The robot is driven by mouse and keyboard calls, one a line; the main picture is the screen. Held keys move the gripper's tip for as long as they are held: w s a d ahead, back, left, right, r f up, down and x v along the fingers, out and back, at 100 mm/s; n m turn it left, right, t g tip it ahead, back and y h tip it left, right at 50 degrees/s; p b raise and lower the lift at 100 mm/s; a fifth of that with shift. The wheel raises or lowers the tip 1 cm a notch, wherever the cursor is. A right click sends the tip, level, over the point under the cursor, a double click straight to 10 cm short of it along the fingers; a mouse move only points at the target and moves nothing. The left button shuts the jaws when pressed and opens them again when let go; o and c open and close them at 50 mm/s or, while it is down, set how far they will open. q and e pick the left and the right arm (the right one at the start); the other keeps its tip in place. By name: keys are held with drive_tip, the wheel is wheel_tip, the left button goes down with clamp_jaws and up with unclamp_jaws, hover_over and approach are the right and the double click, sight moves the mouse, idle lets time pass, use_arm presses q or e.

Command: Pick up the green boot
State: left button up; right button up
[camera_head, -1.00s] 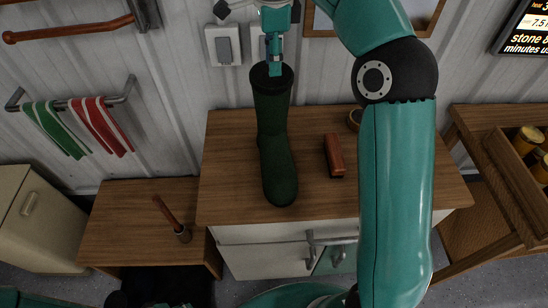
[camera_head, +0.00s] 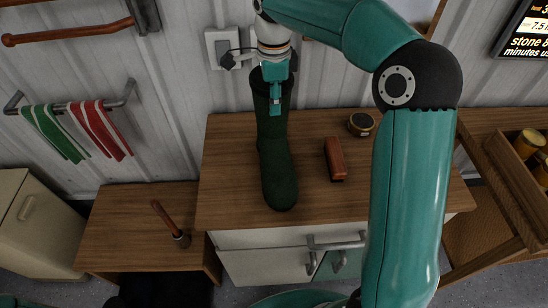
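The green boot (camera_head: 275,165) is dark green and stands upright on the wooden top of a cabinet, its toe toward me. My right gripper (camera_head: 277,98) comes down from above at the boot's open top. A teal part of it overlaps the upper shaft in the camera_head view. I cannot tell whether it touches the boot, or whether the fingers are open or shut. My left gripper is out of view.
A reddish-brown brush-like block (camera_head: 335,158) and a round tin (camera_head: 361,124) sit right of the boot on the wooden top (camera_head: 230,150). A lower wooden table (camera_head: 130,225) with a wooden-handled tool (camera_head: 170,222) stands left. Striped towels (camera_head: 98,128) hang on the wall.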

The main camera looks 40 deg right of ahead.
clamp_jaws()
idle(0.6)
